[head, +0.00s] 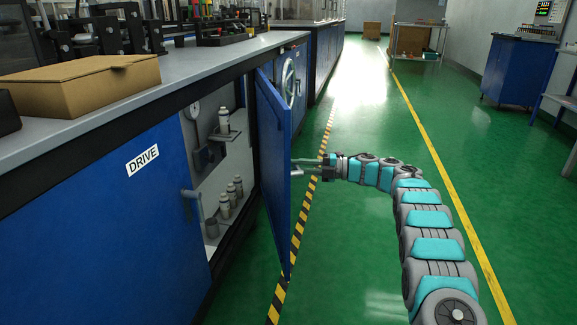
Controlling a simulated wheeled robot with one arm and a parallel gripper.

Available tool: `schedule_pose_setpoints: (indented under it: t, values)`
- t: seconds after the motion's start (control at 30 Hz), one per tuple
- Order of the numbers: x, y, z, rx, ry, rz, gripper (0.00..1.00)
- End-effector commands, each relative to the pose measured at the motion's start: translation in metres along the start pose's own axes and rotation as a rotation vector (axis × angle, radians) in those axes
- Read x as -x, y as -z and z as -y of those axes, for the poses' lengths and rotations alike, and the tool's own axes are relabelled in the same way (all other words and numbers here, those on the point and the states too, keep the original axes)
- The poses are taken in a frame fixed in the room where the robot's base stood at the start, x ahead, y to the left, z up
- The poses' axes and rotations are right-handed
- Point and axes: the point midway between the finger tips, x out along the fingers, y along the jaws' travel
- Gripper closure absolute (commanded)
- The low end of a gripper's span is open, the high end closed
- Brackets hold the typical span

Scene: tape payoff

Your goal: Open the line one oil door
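The blue door (272,150) stands swung out from the blue cabinet, and no label shows on the side facing me. Behind it the lit compartment (205,140) shows a gauge, a small shelf with a bottle and several grey bottles at the bottom. My gripper (306,168) is at the door's outer side, near its free edge, at about mid height. Its fingers reach to the door, where a grey handle seems to be. The door's edge and the small size hide whether the fingers are closed around the handle.
A closed blue panel labelled DRIVE (98,215) is left of the compartment. A cardboard box (85,84) lies on the worktop (195,62) above. Green floor right of the door is clear, with a black-yellow strip (304,222) along the cabinets. A blue cabinet (518,70) stands far right.

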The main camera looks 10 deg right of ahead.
Motion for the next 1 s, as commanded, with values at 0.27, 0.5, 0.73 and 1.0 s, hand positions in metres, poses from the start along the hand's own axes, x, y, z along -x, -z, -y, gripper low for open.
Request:
schedule_pose_setpoints:
  t: [0.27,0.5,0.73,1.0]
  values:
    - [0.0,0.001,0.002,-0.001,0.002,-0.004,0.77]
    - [0.0,0.001,0.001,0.0,0.002,-0.004,0.5]
    - [-0.001,0.001,0.001,0.0,0.001,-0.004,0.5]
    - [0.015,0.001,0.0,0.0,0.0,-0.004,0.5]
